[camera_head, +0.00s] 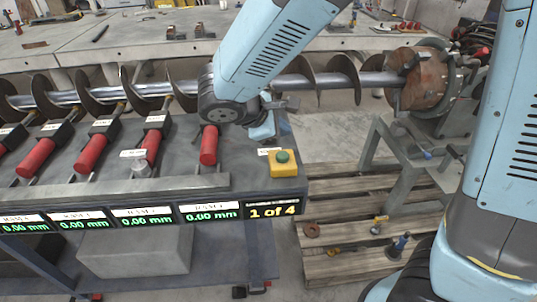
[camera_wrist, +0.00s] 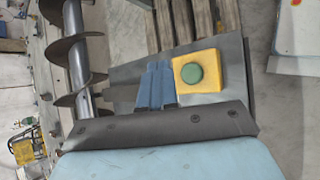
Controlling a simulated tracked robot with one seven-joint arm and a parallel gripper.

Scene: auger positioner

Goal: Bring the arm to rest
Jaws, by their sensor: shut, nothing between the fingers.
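My arm reaches down from the top of the head view. My gripper (camera_head: 263,130) hangs above the right end of the grey bench, partly hidden behind my wrist. In the wrist view its blue fingers (camera_wrist: 156,88) are together and hold nothing. The yellow box with a green button (camera_head: 283,164) is on the bench's right corner, to the right of and below the gripper in the head view. The box (camera_wrist: 198,72) is just right of the fingertips in the wrist view. Contact between them is not visible.
A long auger (camera_head: 150,90) runs behind the bench to a round brown chuck (camera_head: 424,78). Several red-handled clamps (camera_head: 100,133) line the bench. Displays read 0.00 mm and "1 of 4" (camera_head: 272,211). A wooden pallet (camera_head: 350,245) with small parts lies on the floor.

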